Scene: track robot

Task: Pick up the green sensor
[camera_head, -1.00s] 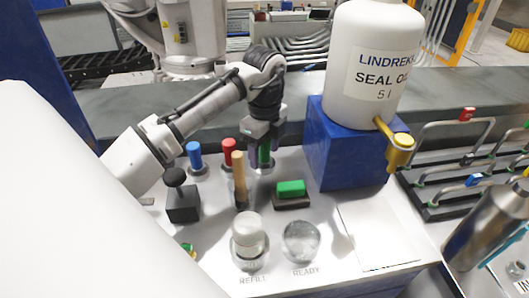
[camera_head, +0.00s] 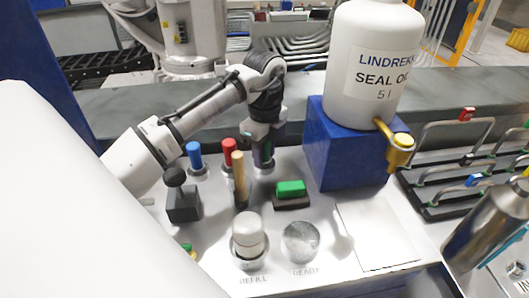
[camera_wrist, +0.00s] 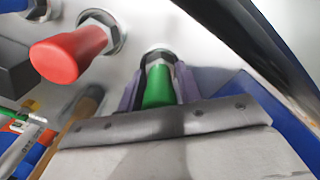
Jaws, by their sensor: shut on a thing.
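The green sensor (camera_wrist: 159,86) is a green cylinder standing in a metal nut-like socket, seen in the wrist view. My gripper (camera_wrist: 157,90) is shut on it, with one finger on each side. In the head view my gripper (camera_head: 263,155) is at the back of the white work surface and mostly hides the sensor. The sensor still appears to be at its socket; I cannot tell whether it has risen. A red sensor (camera_head: 230,152) stands just left of it, also in the wrist view (camera_wrist: 68,55). A blue sensor (camera_head: 194,155) stands farther left.
A wooden-handled tool (camera_head: 239,178) stands close in front of my gripper. A green-topped block (camera_head: 291,188) lies to the right. A blue box (camera_head: 345,150) carries a white oil jug (camera_head: 370,65).

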